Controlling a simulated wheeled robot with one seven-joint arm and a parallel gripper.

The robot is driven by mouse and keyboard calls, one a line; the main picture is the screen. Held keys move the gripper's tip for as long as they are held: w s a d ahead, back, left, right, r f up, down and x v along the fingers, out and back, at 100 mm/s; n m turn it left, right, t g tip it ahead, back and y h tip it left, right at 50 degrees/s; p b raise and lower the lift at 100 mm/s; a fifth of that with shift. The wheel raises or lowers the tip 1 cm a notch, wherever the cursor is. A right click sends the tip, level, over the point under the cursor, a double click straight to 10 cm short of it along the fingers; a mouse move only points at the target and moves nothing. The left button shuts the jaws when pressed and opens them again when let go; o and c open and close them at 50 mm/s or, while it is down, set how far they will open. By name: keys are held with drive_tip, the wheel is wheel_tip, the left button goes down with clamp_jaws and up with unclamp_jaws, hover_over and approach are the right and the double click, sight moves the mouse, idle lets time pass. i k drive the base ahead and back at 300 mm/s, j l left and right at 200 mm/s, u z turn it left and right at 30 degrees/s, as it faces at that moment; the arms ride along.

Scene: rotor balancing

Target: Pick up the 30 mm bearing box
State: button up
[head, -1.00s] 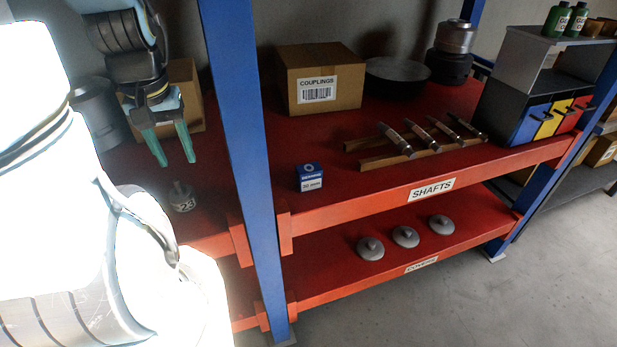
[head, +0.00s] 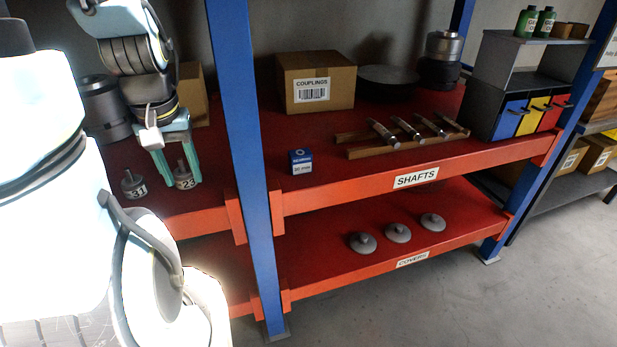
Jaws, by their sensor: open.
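The bearing box (head: 301,162) is a small blue and white carton with a label that appears to read 30 mm. It stands upright on the red upper shelf (head: 290,202), right of the blue post and near the front edge. My gripper (head: 183,182) has green fingers pointing down, spread apart. It is left of the blue post, over the left bay, with its fingertips at a small grey part marked 23 (head: 184,176). I cannot tell whether the fingers touch that part. The bearing box is apart from my gripper.
The blue post (head: 245,170) stands between my gripper and the bearing box. A couplings carton (head: 330,80) is behind the box, and several shafts (head: 408,129) lie on a rack to its right. A part marked 31 (head: 133,186) stands left of my gripper. Covers (head: 398,233) lie below.

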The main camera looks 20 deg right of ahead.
sight(300, 160)
drive_tip(key=k+u, duration=0.1)
drive_tip(key=u, duration=0.75)
drive_tip(key=k+j+u, duration=0.1)
drive_tip(key=u, duration=0.3)
drive_tip(key=l+u, duration=0.1)
drive_tip(key=u, duration=0.35)
drive_tip(key=k+u, duration=0.1)
drive_tip(key=u, duration=0.35)
drive_tip(key=k+u, duration=0.1)
drive_tip(key=u, duration=0.35)
drive_tip(key=k+u, duration=0.1)
drive_tip(key=u, duration=0.35)
drive_tip(key=k+j, duration=0.15)
drive_tip(key=k, duration=1.7)
drive_tip(key=k+l, duration=0.7)
drive_tip(key=k, duration=0.2)
drive_tip(key=l+u, duration=0.05)
